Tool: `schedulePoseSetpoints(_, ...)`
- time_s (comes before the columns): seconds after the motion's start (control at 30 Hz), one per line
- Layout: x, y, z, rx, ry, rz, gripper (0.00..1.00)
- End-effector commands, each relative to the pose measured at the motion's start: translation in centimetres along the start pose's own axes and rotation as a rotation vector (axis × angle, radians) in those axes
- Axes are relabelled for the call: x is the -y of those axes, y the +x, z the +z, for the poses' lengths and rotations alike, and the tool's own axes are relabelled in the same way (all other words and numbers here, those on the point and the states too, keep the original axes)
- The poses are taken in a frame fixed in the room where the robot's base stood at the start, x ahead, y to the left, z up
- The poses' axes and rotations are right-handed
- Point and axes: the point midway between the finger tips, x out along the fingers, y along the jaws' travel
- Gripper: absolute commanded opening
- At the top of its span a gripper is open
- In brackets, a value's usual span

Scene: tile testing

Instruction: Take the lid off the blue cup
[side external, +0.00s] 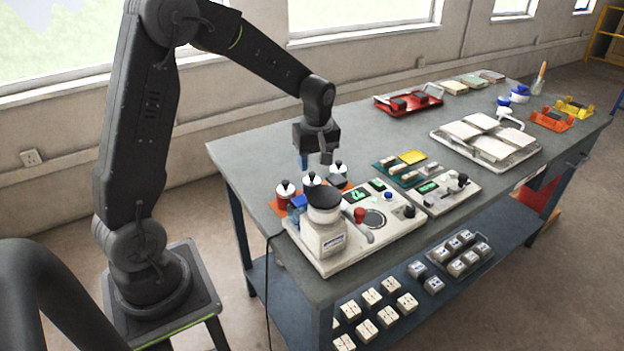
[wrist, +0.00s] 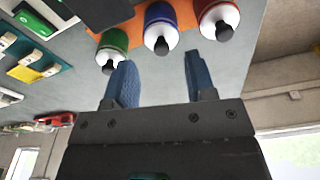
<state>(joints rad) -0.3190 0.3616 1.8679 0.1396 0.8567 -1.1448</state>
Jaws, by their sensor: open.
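The blue cup (wrist: 160,13) is the middle one of three cups in the wrist view. Its white lid (wrist: 158,33) with a black knob is on it. The lid (side external: 312,179) also shows in the side view. A red cup (wrist: 212,8) and a green cup (wrist: 114,40), both with white lids and black knobs, stand either side of it. My gripper (wrist: 160,78) is open, with two blue fingers and nothing between them. In the side view my gripper (side external: 315,160) hangs above and behind the cups, clear of the lids.
The cups stand on an orange mat (wrist: 130,29). A white testing machine (side external: 335,257) with a dark-topped column stands close in front of them. Green panels with small tiles (side external: 411,157) lie to the right. The bench (side external: 270,137) behind my gripper is clear.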

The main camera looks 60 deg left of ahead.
Motion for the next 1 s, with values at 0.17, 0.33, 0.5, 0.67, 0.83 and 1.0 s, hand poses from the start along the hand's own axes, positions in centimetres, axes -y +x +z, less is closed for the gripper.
schedulePoseSetpoints(0.17,0.1,2.4,-0.7,0.003,0.000,-0.004,0.50)
schedulePoseSetpoints(0.33,0.1,4.5,-0.8,0.002,0.001,-0.002,0.50)
schedulePoseSetpoints(0.5,0.0,5.1,-0.8,0.001,0.001,0.000,0.50)
schedulePoseSetpoints(0.67,0.0,5.1,-0.8,0.001,0.001,0.000,0.49)
schedulePoseSetpoints(0.83,0.0,5.1,-0.8,0.001,0.001,0.000,0.33)
schedulePoseSetpoints(1.0,0.0,5.1,-0.8,0.001,0.001,0.000,0.17)
